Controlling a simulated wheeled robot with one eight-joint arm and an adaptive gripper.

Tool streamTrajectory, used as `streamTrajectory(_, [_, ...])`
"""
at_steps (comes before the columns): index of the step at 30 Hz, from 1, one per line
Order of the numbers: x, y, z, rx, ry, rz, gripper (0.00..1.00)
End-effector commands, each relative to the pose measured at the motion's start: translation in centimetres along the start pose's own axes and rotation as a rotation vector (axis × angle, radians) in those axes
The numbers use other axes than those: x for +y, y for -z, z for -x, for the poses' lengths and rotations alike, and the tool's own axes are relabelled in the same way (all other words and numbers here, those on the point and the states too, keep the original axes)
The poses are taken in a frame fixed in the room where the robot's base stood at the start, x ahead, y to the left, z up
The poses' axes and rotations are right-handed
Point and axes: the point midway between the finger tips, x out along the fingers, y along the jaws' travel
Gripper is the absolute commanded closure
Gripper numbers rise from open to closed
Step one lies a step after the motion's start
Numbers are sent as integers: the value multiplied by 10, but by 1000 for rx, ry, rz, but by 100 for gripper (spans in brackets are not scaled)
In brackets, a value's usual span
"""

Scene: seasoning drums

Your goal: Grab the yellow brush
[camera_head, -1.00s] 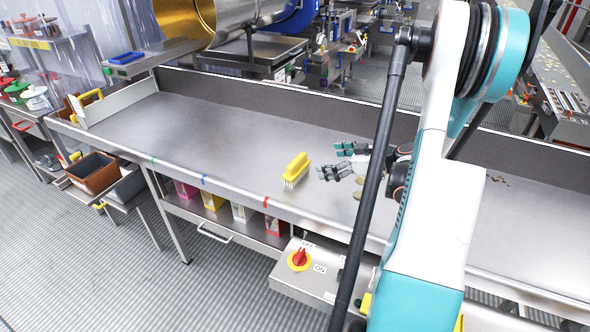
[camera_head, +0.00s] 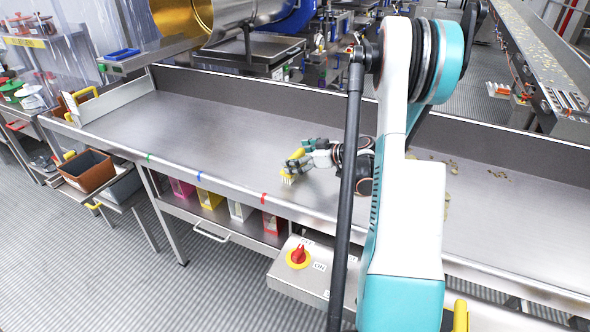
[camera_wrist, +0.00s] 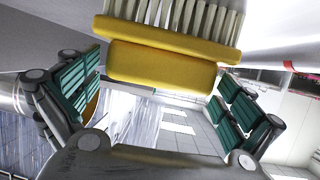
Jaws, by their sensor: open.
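The yellow brush (camera_head: 290,177) stands on the metal table near its front edge, bristles down. In the wrist view the yellow brush (camera_wrist: 165,50) fills the upper middle, with its pale bristles at the top of the picture. My gripper (camera_head: 302,153) is at the brush, coming from the right, and partly covers it. In the wrist view my gripper (camera_wrist: 165,100) is open, one green-padded finger on each side of the brush. Gaps show between the brush and both fingers.
The metal table (camera_head: 200,125) is clear to the left of the brush. A raised wall (camera_head: 290,95) runs along its back. Crumbs (camera_head: 498,174) lie on the right part. A control box with a red knob (camera_head: 299,256) sits below the front edge.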

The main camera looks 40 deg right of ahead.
Motion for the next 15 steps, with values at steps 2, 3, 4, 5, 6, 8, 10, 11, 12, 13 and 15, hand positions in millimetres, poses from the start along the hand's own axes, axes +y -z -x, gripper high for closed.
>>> streamTrajectory(2, [0,-1,-5,0,0,0,0])
streamTrajectory(3, [0,0,-5,0,0,-1,0])
streamTrajectory(4, [0,0,-5,0,-1,-1,0])
streamTrajectory(5, [0,0,-5,0,-1,-1,0])
streamTrajectory(6, [0,0,-5,0,-1,-1,0])
streamTrajectory(8, [0,0,-4,0,-1,-1,2])
streamTrajectory(10, [0,0,-4,0,-1,-1,18])
streamTrajectory(11, [0,0,-4,0,-1,-1,25])
streamTrajectory(12, [0,0,-4,0,-1,0,34])
streamTrajectory(13, [0,0,-4,-1,-1,0,37])
streamTrajectory(15, [0,0,-4,-1,-1,0,37])
